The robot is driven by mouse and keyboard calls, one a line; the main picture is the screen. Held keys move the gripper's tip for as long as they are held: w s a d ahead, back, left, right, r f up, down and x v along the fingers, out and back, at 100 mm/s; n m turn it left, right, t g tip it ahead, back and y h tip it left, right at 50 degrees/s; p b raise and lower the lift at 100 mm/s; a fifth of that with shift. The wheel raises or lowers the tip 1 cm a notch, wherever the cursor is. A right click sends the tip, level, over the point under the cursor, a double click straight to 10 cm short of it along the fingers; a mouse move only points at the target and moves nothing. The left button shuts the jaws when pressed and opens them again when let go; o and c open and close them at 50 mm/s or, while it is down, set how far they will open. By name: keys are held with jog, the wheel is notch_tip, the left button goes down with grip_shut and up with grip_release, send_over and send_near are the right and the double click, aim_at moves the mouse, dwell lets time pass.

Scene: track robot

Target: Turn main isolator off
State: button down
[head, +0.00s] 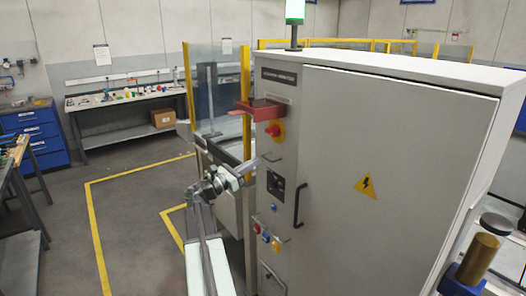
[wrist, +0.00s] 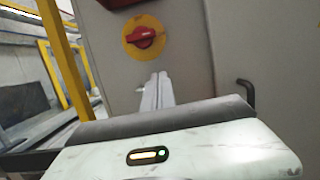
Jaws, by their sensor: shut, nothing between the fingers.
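The main isolator is a red rotary knob on a yellow plate on the side of the grey cabinet, under a red hood. It shows in the head view (head: 274,130) and close ahead in the wrist view (wrist: 145,38). In the wrist view the knob's grip lies nearly level, slightly tilted. My gripper (wrist: 158,80) is shut and empty, its fingertips just below the yellow plate in that view. In the head view my arm reaches up to the cabinet's left face, and the gripper (head: 262,162) sits below the knob. I cannot tell whether it touches the cabinet.
The red hood (head: 259,110) juts out above the knob. Below are a dark panel (head: 277,188), several coloured buttons (head: 265,237) and a black door handle (head: 299,205). A yellow-framed guard (head: 246,100) stands left of the cabinet. The floor (head: 135,215) at left is clear.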

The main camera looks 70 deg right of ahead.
aim_at(273, 132)
jog(key=p+x, duration=0.2)
jog(key=x, duration=0.7)
jog(key=shift+d+r, duration=0.1)
jog(key=shift+d, duration=0.05)
jog(key=r+p, duration=0.3)
jog(key=p, duration=0.1)
jog(key=shift+w+a+r, duration=0.1)
jog(key=shift+a+r, duration=0.1)
jog(key=shift+r, duration=0.2)
